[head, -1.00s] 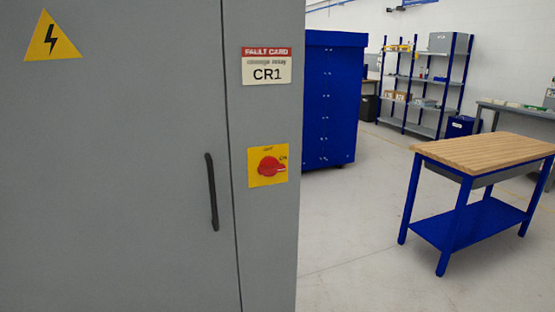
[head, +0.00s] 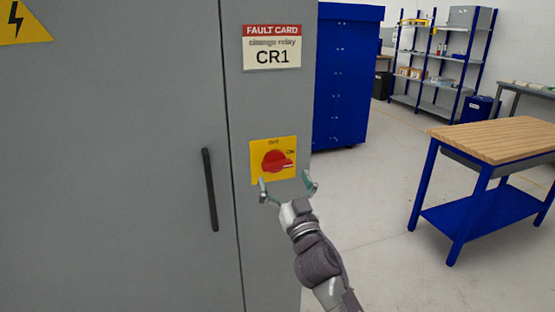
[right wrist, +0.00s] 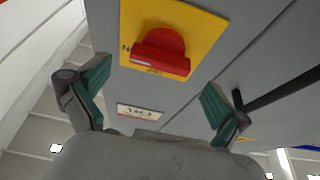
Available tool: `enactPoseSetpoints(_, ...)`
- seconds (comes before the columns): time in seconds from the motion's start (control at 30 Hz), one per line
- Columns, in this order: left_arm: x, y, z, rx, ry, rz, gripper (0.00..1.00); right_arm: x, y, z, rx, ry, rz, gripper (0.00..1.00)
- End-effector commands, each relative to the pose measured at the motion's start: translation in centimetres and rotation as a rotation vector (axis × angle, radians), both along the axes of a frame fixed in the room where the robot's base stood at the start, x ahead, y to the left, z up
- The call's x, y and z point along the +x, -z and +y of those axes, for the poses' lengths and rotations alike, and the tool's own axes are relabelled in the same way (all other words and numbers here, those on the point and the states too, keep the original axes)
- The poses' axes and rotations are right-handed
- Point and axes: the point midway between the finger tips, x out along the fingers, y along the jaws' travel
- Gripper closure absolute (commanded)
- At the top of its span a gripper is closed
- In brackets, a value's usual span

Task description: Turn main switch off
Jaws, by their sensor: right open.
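The main switch is a red rotary knob (head: 277,162) on a yellow plate (head: 259,147) on the grey cabinet front. Its handle points right, toward the ON mark. My right gripper (head: 287,187) is open just below and in front of the knob, with its fingers spread to either side. In the right wrist view the knob (right wrist: 160,52) sits ahead, beyond and between the open fingertips (right wrist: 155,80), apart from them. No contact shows. My left gripper is not in view.
The grey cabinet (head: 130,120) fills the left, with a black door handle (head: 209,189) left of the switch. A CR1 fault card (head: 271,47) is above it. A wood-topped blue workbench (head: 490,140) stands right. Floor between is clear.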

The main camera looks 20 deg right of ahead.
Motion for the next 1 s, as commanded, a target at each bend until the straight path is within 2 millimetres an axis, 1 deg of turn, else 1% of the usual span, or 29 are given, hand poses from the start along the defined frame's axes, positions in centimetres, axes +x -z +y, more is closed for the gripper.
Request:
enactPoseSetpoints(0.03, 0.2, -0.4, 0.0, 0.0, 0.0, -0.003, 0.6, 1.0, -0.7, 0.1, -0.001, 0.0, -0.001, 0.0)
enactPoseSetpoints(0.1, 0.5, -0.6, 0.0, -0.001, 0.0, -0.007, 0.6, 2.1, -1.1, 0.1, 0.0, 0.0, -0.001, 0.0)
enactPoseSetpoints(0.2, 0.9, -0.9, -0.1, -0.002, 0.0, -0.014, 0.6, 3.4, -1.5, 0.1, -0.001, 0.0, 0.0, 0.0)
enactPoseSetpoints(0.3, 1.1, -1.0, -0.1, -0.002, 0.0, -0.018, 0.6, 4.2, -1.7, 0.1, 0.001, 0.0, 0.0, 0.0)
enactPoseSetpoints(0.43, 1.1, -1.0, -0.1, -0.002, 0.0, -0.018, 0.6, 4.6, -1.9, 0.2, 0.0, 0.0, 0.0, 0.0)
enactPoseSetpoints(0.67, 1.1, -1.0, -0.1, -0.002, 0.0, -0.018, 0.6, 4.7, -1.9, 0.2, 0.0, 0.0, 0.0, 0.0)
enactPoseSetpoints(0.7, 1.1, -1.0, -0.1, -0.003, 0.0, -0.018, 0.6, 4.7, -1.9, 0.2, 0.0, 0.0, 0.0, 0.03)
enactPoseSetpoints(0.77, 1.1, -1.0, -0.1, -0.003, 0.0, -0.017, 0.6, 4.7, -1.9, 0.2, 0.0, 0.0, 0.0, 0.13)
enactPoseSetpoints(1.0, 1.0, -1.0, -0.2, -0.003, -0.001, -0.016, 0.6, 4.6, -1.8, 0.2, 0.0, 0.0, 0.001, 0.53)
